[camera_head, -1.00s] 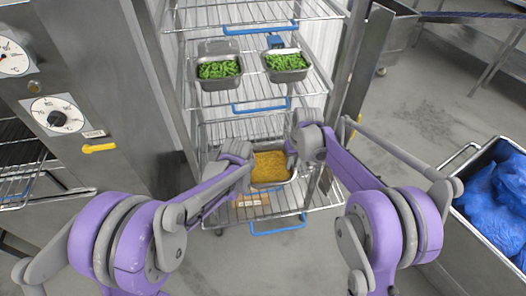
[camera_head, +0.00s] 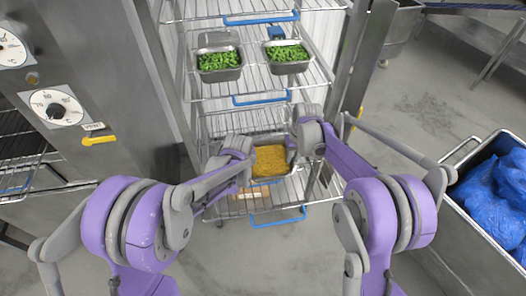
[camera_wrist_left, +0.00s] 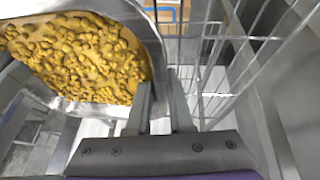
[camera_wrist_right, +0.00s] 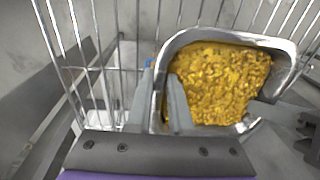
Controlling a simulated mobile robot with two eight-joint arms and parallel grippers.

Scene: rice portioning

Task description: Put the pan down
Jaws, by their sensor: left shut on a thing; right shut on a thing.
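The pan (camera_head: 271,180) is a metal tray filled with yellow food, low in the wire rack in the head view. My left gripper (camera_wrist_left: 160,112) is shut on the pan's rim (camera_wrist_left: 152,40) at its left side in the head view. My right gripper (camera_wrist_right: 165,95) is shut on the opposite rim (camera_wrist_right: 160,75). The pan looks roughly level between both grippers. Whether its underside touches the lower wire shelf (camera_head: 290,206) cannot be told. In the head view the arms hide the fingertips.
Two metal pans of green vegetables (camera_head: 219,75) (camera_head: 287,66) stand on the shelf above. A grey oven with dials (camera_head: 57,108) is at the left. A bin with blue bags (camera_head: 490,205) is at the right. The rack's blue-edged shelf (camera_head: 278,222) sits low.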

